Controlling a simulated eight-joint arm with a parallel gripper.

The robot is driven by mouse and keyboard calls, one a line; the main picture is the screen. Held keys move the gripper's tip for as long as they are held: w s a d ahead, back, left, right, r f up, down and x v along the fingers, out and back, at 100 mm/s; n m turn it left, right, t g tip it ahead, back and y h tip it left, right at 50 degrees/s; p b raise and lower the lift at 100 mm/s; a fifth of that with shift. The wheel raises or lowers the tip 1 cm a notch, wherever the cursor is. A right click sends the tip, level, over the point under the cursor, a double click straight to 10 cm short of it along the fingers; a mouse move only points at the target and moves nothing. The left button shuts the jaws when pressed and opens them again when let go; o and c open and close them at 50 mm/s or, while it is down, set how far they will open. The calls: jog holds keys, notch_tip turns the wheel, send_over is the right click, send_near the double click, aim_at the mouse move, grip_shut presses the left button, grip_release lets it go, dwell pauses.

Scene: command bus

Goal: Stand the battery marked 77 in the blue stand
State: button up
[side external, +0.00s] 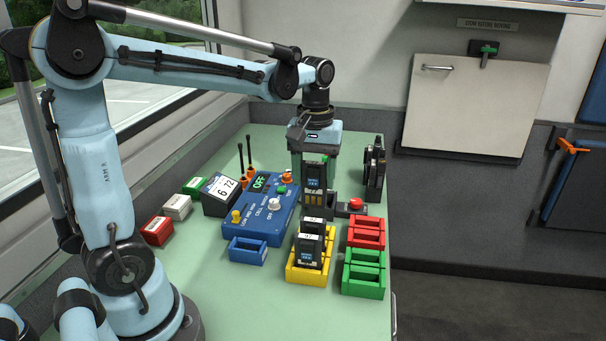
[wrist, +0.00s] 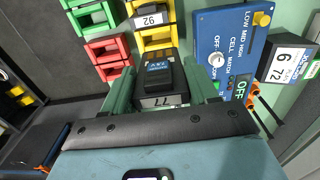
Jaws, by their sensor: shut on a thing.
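My gripper (side external: 314,160) is shut on a black battery (side external: 314,187) and holds it upright over the rear right of the bench, behind the yellow stand. In the wrist view this battery (wrist: 158,76) sits between the two green fingers, and its label reads 77, seen upside down. The blue stand (side external: 248,252) is an open, empty tray on the bench in front of the blue tester, to the left of and nearer than my gripper. The blue stand does not show in the wrist view. Whether the battery's bottom touches anything is hard to tell.
The yellow stand (side external: 305,277) holds dark batteries, one labelled 92 (wrist: 152,20) in the wrist view. Red (side external: 366,232) and green (side external: 363,273) stands are at its right. The blue tester (side external: 263,212) with knobs and a black display box (side external: 220,193) lie left of my gripper.

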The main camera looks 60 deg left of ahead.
aim_at(244, 228)
jog(key=s+a+f, duration=0.2)
jog(key=s+f, duration=0.1)
jog(key=s, duration=0.4)
jog(key=s+a+f, duration=0.2)
jog(key=s+f, duration=0.1)
jog(key=s, duration=0.4)
jog(key=shift+s+f, duration=0.1)
jog(key=shift+f, duration=1.95)
dwell(1.1)
jog(key=o, duration=1.4)
notch_tip(244, 228, up, 7)
dwell(0.4)
